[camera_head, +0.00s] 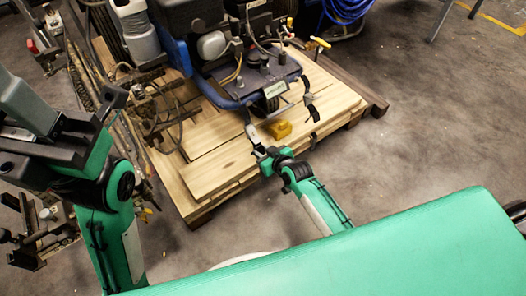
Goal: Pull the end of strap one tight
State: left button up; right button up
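A line striper (262,85) with a blue frame stands on a wooden pallet. A narrow dark strap with a pale grey piece (252,132) hangs from the front left of the frame towards the pallet. My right gripper (259,151) is at its lower end; the fingertips meet or overlap it. They are too small to tell whether they are closed on it. A second black strap (312,108) hangs at the front right of the frame, away from both grippers. My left gripper (113,97) is far to the left, apart from the straps, its opening unclear.
A yellow block (278,129) lies on the pallet (215,170) close to my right gripper. Hoses and metal machinery (160,110) crowd the left side. A blue coiled hose (345,10) is at the back. The concrete floor on the right (430,130) is clear.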

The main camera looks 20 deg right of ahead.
grip_shut()
jog(key=s+d+f+b, duration=0.1)
jog(key=s+f+b, duration=0.1)
jog(key=f, duration=0.5)
jog(key=shift+s+d, duration=0.15)
jog(key=shift+s, duration=0.65)
jog(key=o, duration=0.6)
grip_release()
jog(key=shift+w+r, duration=0.1)
jog(key=o, duration=0.3)
jog(key=shift+r, duration=0.1)
